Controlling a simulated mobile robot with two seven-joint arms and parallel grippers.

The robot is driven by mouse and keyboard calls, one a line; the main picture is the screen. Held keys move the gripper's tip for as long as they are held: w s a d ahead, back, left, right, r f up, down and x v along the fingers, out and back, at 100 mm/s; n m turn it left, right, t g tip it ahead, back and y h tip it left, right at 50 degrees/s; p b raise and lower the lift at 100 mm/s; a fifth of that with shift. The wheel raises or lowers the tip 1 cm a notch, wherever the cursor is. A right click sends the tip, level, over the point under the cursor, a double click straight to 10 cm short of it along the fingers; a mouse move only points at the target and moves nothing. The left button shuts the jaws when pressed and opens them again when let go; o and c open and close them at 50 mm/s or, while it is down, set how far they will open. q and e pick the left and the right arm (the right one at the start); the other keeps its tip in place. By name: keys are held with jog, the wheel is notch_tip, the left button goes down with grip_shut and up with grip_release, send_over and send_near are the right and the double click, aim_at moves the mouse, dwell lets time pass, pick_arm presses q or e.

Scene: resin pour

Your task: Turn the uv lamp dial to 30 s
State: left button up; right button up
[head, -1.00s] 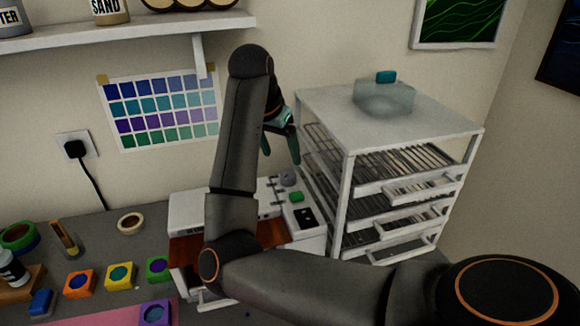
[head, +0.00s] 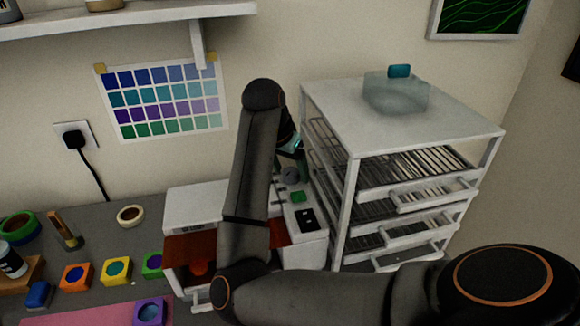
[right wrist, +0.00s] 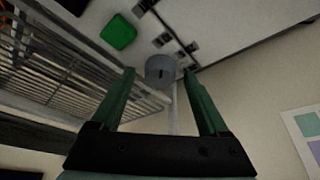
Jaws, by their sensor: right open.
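The uv lamp is a white box (head: 190,205) with an orange-red window, on the grey bench in the head view. Its grey round dial (head: 291,175) is on the right part of the top, behind a green button (head: 298,196). My right gripper (head: 295,152) is at the dial, partly hidden by my own arm. In the right wrist view, its green fingers (right wrist: 159,78) are open, and the dial (right wrist: 160,68) shows between their tips with a dark mark on its face. I cannot tell whether they touch it. Dial markings are not readable. My left gripper is out of view.
A white rack (head: 347,210) with wire shelves stands close on the right of the lamp; a translucent container (head: 395,95) is on it. Coloured pots (head: 117,270) and a tape roll (head: 130,215) are at left. A wall shelf (head: 130,18) is above.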

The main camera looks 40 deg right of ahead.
grip_shut()
dwell(0.6)
jog(key=m+g, duration=0.1)
jog(key=m, duration=0.3)
jog(key=shift+w+m+g, duration=0.15)
jog(key=shift+m+g, duration=0.15)
jog(key=shift+g, duration=0.1)
jog(key=m+g, duration=0.1)
jog(key=m, duration=0.3)
jog(key=shift+w+m+g, duration=0.1)
jog(key=shift+m+g, duration=0.2)
jog(key=shift+g, duration=0.1)
jog(key=m+y, duration=0.1)
jog(key=m, duration=0.1)
jog(key=m+g, duration=0.1)
jog(key=m, duration=0.1)
jog(key=shift+w+d+m+y, duration=0.1)
jog(key=shift+m+y, duration=0.2)
jog(key=shift+y, duration=0.1)
jog(key=shift+d+m+g+y, duration=0.1)
jog(key=shift+m+g+y, duration=0.45)
jog(key=shift+m, duration=1.55)
